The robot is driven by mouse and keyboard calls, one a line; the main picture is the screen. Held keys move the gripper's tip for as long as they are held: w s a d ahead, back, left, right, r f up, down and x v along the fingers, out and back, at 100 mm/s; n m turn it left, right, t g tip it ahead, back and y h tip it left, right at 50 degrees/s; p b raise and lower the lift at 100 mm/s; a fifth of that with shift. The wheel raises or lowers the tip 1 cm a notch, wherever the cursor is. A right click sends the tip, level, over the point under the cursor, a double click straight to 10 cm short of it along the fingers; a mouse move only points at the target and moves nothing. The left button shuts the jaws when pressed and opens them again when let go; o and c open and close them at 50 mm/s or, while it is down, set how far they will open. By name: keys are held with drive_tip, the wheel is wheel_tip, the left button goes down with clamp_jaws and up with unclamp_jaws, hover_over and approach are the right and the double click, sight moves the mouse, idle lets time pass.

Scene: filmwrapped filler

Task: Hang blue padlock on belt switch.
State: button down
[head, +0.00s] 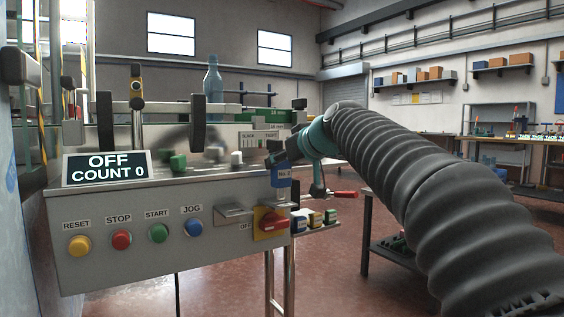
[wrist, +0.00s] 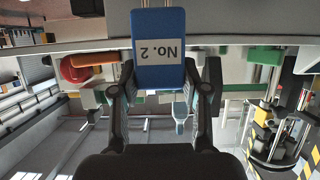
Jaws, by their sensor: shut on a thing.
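The blue padlock (head: 284,183), labelled No. 2, is held at the right end of the grey control panel, just above the belt switch. My gripper (head: 281,158) is shut on it. In the wrist view the padlock (wrist: 158,72) sits between both fingers with its label upside down. Its metal shackle runs off the top edge there and cannot be made out in the head view. The belt switch (head: 269,221) is a red rotary handle on a yellow plate, with OFF marked at its left. The padlock looks apart from the switch, but the depth gap is unclear.
A metal bracket (head: 234,212) juts out left of the switch. Several coloured padlocks (head: 314,219) stand on a small shelf at the panel's right. A red-handled tool (head: 344,194) lies behind. A sign (head: 107,168) reads OFF, COUNT 0.

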sight(284, 176)
drive_tip(key=shift+f+b, duration=1.4)
drive_tip(key=shift+f, duration=0.5)
drive_tip(key=c, duration=0.5)
unclamp_jaws()
drive_tip(key=v, duration=1.2)
